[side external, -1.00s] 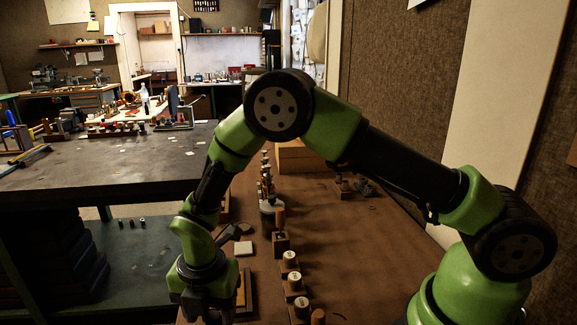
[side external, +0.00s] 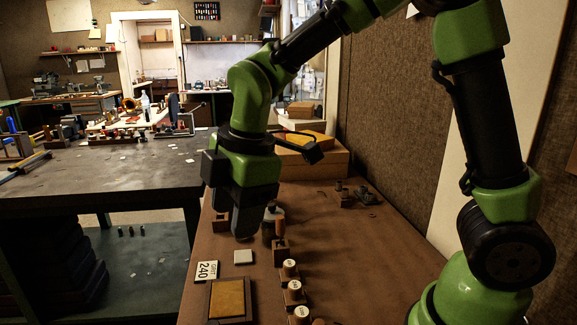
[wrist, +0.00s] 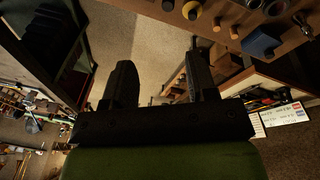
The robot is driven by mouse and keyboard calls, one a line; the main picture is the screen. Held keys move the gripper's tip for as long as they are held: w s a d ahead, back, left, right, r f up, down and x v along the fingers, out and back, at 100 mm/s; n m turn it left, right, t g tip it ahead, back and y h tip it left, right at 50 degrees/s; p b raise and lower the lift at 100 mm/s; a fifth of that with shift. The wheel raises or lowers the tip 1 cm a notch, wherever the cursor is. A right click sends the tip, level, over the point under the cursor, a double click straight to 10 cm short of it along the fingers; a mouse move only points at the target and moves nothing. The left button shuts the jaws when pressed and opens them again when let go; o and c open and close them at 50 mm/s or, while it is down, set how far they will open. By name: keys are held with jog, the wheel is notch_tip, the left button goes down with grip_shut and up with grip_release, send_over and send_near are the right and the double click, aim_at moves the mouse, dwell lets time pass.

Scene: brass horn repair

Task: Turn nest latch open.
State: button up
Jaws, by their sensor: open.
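My gripper (side external: 243,232) points down above the left side of the brown bench, near a small pale square block (side external: 243,257). In the wrist view my gripper (wrist: 162,78) shows two dark fingers spread apart with nothing between them; it is open and empty. I cannot make out a nest latch for certain in either view. A wooden frame with a yellow inset (side external: 230,299) lies flat on the bench's near left part, nearer the camera than the gripper and apart from it. Whether it bears a latch is too small to tell.
A row of small wooden blocks with pale round tops (side external: 290,268) runs along the bench, right of the gripper. A "GRIT 240" card (side external: 207,271) lies at the left edge. A wooden box (side external: 315,160) stands behind. The bench's right side (side external: 370,270) is mostly clear.

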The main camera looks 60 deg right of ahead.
jog(key=s+d+r+m+t, duration=0.2)
jog(key=s+d+r+m, duration=0.1)
jog(key=s+r+m, duration=0.3)
jog(key=shift+d+m+y, duration=0.3)
jog(key=shift+m, duration=0.8)
jog(key=s+d+r+m+t, duration=0.1)
jog(key=s+d+m+t, duration=0.1)
jog(key=s+m, duration=0.7)
jog(key=shift+d+r+m+t, duration=0.2)
jog(key=shift+r+m+t, duration=0.2)
jog(key=shift+m+t, duration=0.25)
